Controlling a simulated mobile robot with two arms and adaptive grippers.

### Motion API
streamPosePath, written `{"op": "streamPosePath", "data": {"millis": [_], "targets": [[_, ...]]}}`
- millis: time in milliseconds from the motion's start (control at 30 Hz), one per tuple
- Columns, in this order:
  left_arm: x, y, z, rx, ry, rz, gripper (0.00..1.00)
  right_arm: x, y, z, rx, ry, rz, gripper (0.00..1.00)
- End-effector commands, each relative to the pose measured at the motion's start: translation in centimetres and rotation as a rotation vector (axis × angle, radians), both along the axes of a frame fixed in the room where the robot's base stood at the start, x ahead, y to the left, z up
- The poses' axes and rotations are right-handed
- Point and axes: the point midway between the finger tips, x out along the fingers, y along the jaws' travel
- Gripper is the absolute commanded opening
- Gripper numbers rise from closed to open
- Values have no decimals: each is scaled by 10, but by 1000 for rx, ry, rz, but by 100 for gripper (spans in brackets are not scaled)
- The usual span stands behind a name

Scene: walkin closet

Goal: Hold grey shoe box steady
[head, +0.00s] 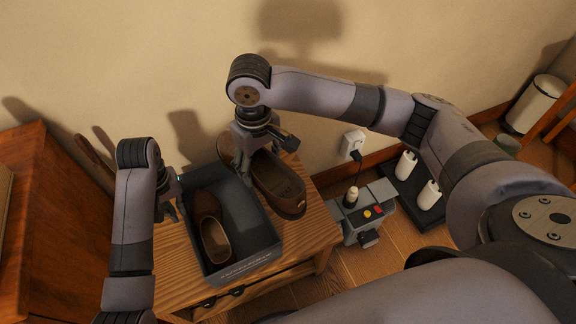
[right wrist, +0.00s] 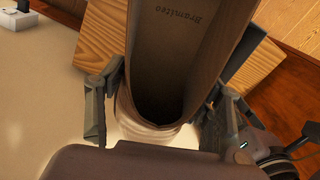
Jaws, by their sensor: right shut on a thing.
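The grey shoe box (head: 262,251) stands open on a small wooden table, with one brown shoe (head: 210,227) lying inside along its left side. My left gripper (head: 176,208) is at the box's left wall; its fingertips are small and partly hidden, so I cannot tell if they pinch the wall. My right gripper (head: 262,143) is shut on a second brown shoe (head: 285,182), at the box's right edge. In the right wrist view this shoe (right wrist: 185,60) sits between the two fingers (right wrist: 160,112), its opening towards the camera.
The wooden table (head: 318,232) has bare surface right of the box. A wooden cabinet (head: 45,215) stands at the left. A grey device with coloured buttons (head: 366,213) and a black tray with white rolls (head: 415,190) are on the right. The wall is close behind.

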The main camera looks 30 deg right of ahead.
Motion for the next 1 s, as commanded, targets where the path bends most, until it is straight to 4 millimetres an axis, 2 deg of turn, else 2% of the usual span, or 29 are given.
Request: {"op": "streamPosePath", "data": {"millis": [33,200,400,667,767,1000], "targets": [[0,0,0,0,0,0,8,11,13,-12,4,6,43,6],[0,0,0,0,0,0,8,39,39,-48,3,4,182,6],[0,0,0,0,0,0,8,51,55,-71,2,1,278,6],[0,0,-6,0,1,0,8,52,56,-74,1,-2,291,6],[-1,0,-18,1,3,0,8,52,56,-73,1,-2,290,6],[-1,0,-62,2,4,0,8,52,56,-73,2,-2,289,6]]}}
